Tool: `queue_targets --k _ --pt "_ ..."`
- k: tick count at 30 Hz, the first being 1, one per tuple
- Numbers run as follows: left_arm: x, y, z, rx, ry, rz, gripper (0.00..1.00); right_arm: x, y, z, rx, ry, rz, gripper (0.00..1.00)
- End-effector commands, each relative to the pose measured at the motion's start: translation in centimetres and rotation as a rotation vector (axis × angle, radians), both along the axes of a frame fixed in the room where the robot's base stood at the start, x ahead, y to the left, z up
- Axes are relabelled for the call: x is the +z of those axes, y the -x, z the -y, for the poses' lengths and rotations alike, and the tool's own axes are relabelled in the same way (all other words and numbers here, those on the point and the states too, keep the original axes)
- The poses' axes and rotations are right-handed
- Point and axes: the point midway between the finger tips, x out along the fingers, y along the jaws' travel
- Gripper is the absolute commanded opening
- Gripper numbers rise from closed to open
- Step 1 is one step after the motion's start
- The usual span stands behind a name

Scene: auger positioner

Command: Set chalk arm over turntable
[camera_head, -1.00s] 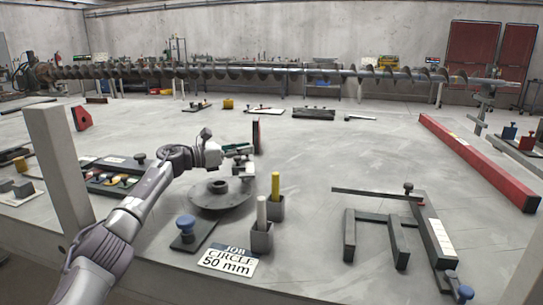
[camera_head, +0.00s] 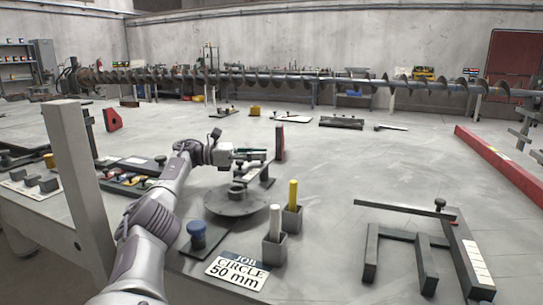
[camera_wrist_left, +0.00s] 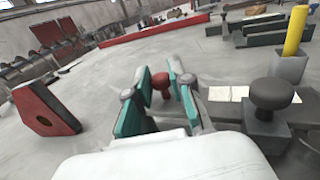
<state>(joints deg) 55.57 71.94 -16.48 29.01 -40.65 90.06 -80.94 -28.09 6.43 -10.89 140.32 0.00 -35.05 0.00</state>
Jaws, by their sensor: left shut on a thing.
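The turntable (camera_head: 225,205) is a dark round disc with a raised hub, near the front of the table. The chalk arm (camera_head: 263,179) is a dark bar with a black knob, beside the back right of the disc; its exact overlap with the disc is hard to tell. In the left wrist view, the bar (camera_wrist_left: 225,115) carries a white label, a black knob and a red-brown knob (camera_wrist_left: 161,84). My left gripper (camera_head: 262,154) is above and behind the turntable. Its teal-padded fingers (camera_wrist_left: 160,92) are shut around the red-brown knob. My right gripper is not in view.
A white stick (camera_head: 274,220) and a yellow stick (camera_head: 293,194) stand in grey holders just right of the turntable. A red upright plate (camera_head: 280,143) stands close beyond my gripper. A blue-knobbed block (camera_head: 197,235) and job card (camera_head: 237,271) lie in front.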

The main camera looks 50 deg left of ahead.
Motion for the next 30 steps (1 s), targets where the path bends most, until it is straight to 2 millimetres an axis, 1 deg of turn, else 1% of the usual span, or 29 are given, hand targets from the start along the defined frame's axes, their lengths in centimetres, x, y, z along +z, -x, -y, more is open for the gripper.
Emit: queue_targets --k 1,11,12,15,25,28,30 --pt "-0.3 0.2 -0.1 -0.001 -0.003 -0.009 0.00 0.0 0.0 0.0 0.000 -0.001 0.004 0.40" --pt "-0.2 0.2 0.0 -0.004 -0.003 -0.007 0.00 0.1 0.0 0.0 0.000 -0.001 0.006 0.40" --pt "-0.2 0.2 0.0 -0.004 -0.003 -0.007 0.28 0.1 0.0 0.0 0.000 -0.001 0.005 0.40" --pt "-0.1 0.2 0.0 -0.004 -0.002 -0.005 0.44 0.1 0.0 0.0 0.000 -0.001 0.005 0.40" --pt "0.2 0.1 0.0 -0.004 -0.001 0.001 0.44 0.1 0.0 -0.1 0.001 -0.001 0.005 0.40" --pt "0.9 0.1 0.0 -0.004 -0.002 0.003 0.44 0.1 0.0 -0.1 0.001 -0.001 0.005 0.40" --pt "1.8 0.1 0.0 -0.004 -0.002 0.005 0.44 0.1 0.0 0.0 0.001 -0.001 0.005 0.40"
